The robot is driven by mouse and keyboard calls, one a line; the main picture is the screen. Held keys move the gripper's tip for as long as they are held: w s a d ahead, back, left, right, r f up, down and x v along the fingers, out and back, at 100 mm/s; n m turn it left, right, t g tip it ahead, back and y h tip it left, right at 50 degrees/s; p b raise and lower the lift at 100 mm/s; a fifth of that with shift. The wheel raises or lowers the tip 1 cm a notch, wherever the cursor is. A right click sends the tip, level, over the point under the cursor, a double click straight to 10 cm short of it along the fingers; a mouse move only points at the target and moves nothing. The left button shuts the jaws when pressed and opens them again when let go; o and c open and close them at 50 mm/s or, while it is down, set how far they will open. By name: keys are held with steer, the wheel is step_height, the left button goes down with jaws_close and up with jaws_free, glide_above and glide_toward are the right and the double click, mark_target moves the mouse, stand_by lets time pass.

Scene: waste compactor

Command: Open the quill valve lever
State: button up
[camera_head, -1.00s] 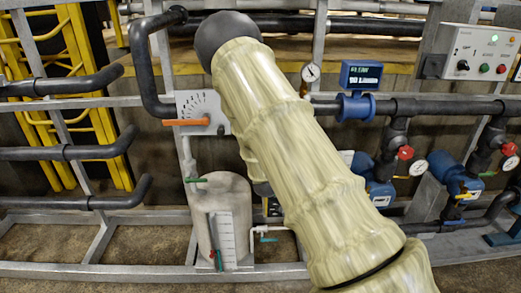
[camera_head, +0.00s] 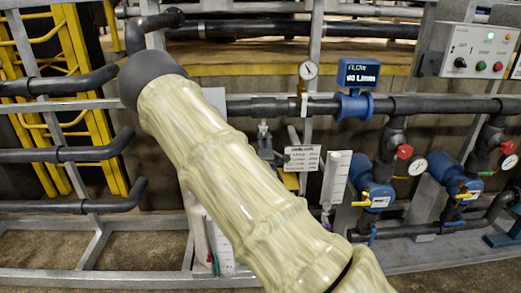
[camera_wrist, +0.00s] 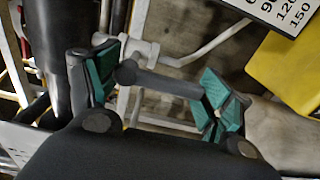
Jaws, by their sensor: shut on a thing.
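In the wrist view my gripper (camera_wrist: 160,88) has green pads on both sides of a dark grey bar (camera_wrist: 165,82). The bar has a rounded knob at its left end and spans the space between the pads. It looks like a lever handle, but I cannot tell for sure that it is the quill valve lever. The gripper is shut on this bar. In the head view my pale sleeved arm reaches up left and hides the gripper and whatever it holds.
Blue water meters (camera_head: 372,190) and a blue flow display (camera_head: 358,75) are on the right pipes. A grey control box (camera_head: 477,50) is upper right. Yellow ladder-like rails (camera_head: 80,90) stand left. In the wrist view a number scale (camera_wrist: 285,15) and a yellow part (camera_wrist: 290,70) are close by.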

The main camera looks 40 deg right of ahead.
steer(key=o, duration=1.4)
steer(key=v, duration=1.2)
steer(key=shift+f, duration=0.15)
